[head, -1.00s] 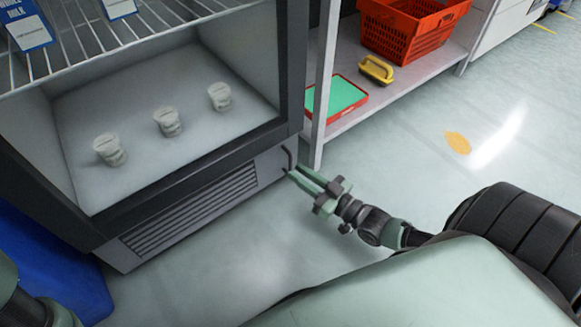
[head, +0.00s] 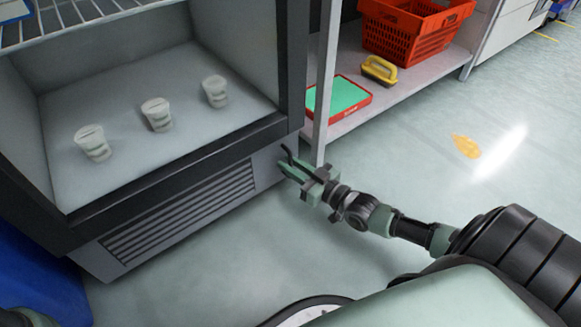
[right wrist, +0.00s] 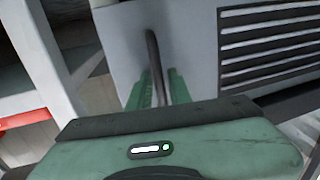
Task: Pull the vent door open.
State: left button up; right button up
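The vent door (head: 185,212) is the grey slatted panel below the fridge opening. Its slats also show at the right in the right wrist view (right wrist: 268,45). A dark curved handle (right wrist: 153,50) stands upright at the panel's end. My right gripper (head: 289,171) is at this handle. In the right wrist view its green fingers (right wrist: 160,90) lie close on both sides of the handle and look shut on it. The fingers hide the handle's lower part. The panel looks flush or nearly so; I cannot tell if a gap shows. My left gripper is out of view.
Several white cups (head: 157,114) stand inside the fridge. A shelf post (head: 326,85) stands close beside the handle. The shelf holds a red-rimmed green tray (head: 340,98), a yellow-handled item (head: 380,70) and an orange basket (head: 415,35). A blue object (head: 38,270) stands at left.

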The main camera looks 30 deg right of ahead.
grip_shut()
dwell(1.4)
